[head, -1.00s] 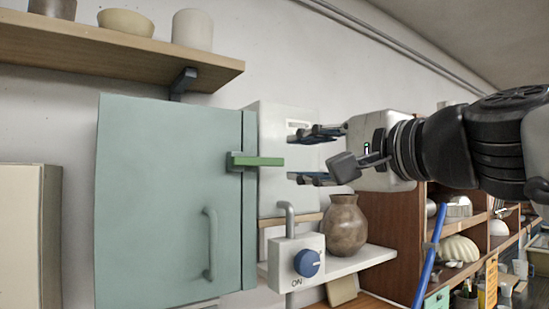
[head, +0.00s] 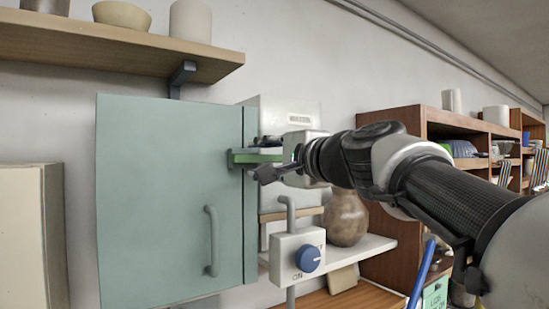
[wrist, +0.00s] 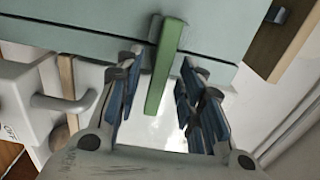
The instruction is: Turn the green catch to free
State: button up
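The green catch (head: 256,156) is a bar lying level across the right edge of the pale green cabinet door (head: 165,200). In the wrist view the catch (wrist: 165,65) runs from the cabinet edge down between the two blue-padded fingers. The door is shut.
A white switch box with a blue knob (head: 307,258) stands below, and a brown vase (head: 346,218) sits on a small shelf. A wooden shelf (head: 120,50) with pots is above the cabinet. Brown shelving (head: 395,160) stands at the right.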

grip_shut()
dwell(0.3)
jog(key=shift+n+b, duration=0.4)
jog(key=n+b, duration=0.2)
jog(key=shift+f+n, duration=0.15)
jog(key=shift+n, duration=0.25)
jog(key=n+b, duration=0.3)
jog(key=n, duration=0.2)
jog(key=shift+b, duration=0.35)
jog(key=n+b, duration=0.2)
jog(key=n, duration=0.3)
jog(key=shift+n, duration=0.4)
jog(key=shift+n+b, duration=0.55)
jog(key=shift+n, duration=1.35)
